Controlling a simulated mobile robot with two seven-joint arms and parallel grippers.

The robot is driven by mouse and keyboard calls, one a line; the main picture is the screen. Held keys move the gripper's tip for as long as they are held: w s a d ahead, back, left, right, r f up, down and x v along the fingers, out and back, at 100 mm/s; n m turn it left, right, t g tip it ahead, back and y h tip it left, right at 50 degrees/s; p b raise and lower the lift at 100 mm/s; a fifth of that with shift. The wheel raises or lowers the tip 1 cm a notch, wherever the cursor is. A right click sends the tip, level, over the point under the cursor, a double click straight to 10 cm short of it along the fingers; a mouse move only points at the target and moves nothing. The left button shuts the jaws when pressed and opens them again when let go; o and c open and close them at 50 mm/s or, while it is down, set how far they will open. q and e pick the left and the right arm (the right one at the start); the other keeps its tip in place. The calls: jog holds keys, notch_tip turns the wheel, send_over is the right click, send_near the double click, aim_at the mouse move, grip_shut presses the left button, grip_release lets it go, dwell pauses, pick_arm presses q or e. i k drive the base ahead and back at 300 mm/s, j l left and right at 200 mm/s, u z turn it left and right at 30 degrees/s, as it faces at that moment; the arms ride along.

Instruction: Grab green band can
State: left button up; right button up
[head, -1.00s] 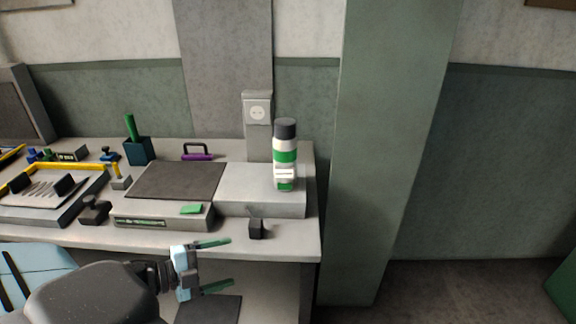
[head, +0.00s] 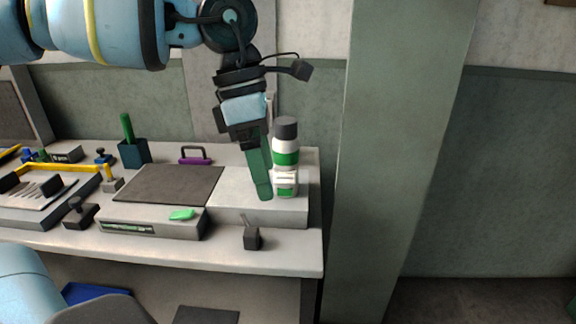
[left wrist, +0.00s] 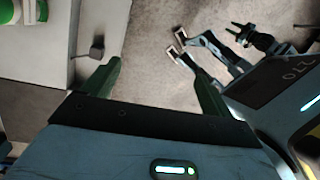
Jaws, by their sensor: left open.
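The green band can (head: 285,180) is white with green bands and a dark cap. It stands upright on the right part of the raised grey block on the bench. Its green and white side also shows at the top left corner of the left wrist view (left wrist: 14,12). My left gripper (head: 263,194) hangs just left of the can in the head view, fingers pointing down. The fingers overlap there, but the left wrist view shows them apart and empty (left wrist: 156,66). The can is outside them. My right gripper (left wrist: 234,30) seems to show small at the upper right of the left wrist view.
A small dark switch box (head: 252,238) stands on the bench in front of the block. A purple handle (head: 195,156) is behind. A pillar (head: 385,150) rises right of the bench.

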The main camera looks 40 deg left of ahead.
aim_at(286, 154)
jog(key=i+j, duration=0.75)
